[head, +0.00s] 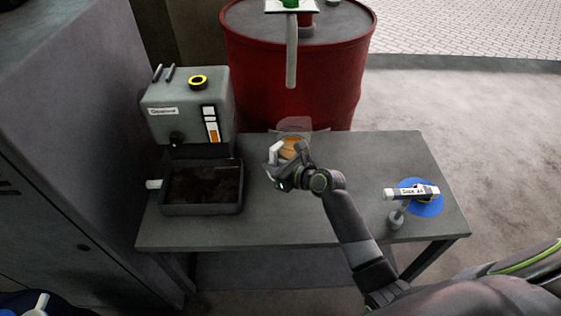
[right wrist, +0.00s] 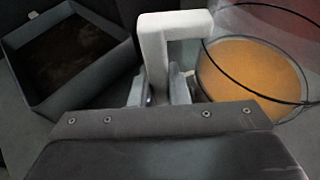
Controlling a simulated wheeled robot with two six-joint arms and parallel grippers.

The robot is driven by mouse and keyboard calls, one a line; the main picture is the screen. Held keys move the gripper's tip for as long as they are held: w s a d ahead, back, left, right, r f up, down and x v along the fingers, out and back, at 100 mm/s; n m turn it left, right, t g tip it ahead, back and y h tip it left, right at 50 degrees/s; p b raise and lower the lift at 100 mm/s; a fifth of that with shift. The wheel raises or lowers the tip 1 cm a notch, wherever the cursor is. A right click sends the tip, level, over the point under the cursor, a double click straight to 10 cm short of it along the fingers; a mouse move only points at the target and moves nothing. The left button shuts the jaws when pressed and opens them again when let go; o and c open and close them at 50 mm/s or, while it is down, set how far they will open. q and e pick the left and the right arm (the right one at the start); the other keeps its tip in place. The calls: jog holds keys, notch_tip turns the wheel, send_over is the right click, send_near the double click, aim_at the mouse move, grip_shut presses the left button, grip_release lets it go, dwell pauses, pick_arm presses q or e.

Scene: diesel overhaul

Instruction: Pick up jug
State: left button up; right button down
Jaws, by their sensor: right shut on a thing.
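The jug (head: 291,147) is a clear vessel with orange liquid in its lower part, at the back middle of the table in the head view. In the right wrist view the jug (right wrist: 252,70) is at the upper right, with a thick white handle on its left side. My right gripper (head: 279,168) is shut on this handle; its fingers (right wrist: 160,90) sit on both sides of the upright bar. The gripper and wrist hide part of the jug in the head view. I cannot tell whether its base touches the table. My left gripper is not in view.
The grey table (head: 370,165) has free room right of the jug. A grey machine (head: 188,105) with a dark open tray (head: 203,209) stands left. A red drum (head: 300,75) stands behind. A labelled white cylinder (head: 411,193) and blue disc (head: 428,209) are at the right.

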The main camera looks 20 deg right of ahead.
aim_at(274, 148)
notch_tip(274, 148, up, 10)
jog(key=shift+r+p, duration=0.15)
jog(key=shift+p, duration=0.9)
jog(key=c, duration=2.1)
grip_release()
grip_shut()
jog(key=shift+d, duration=0.1)
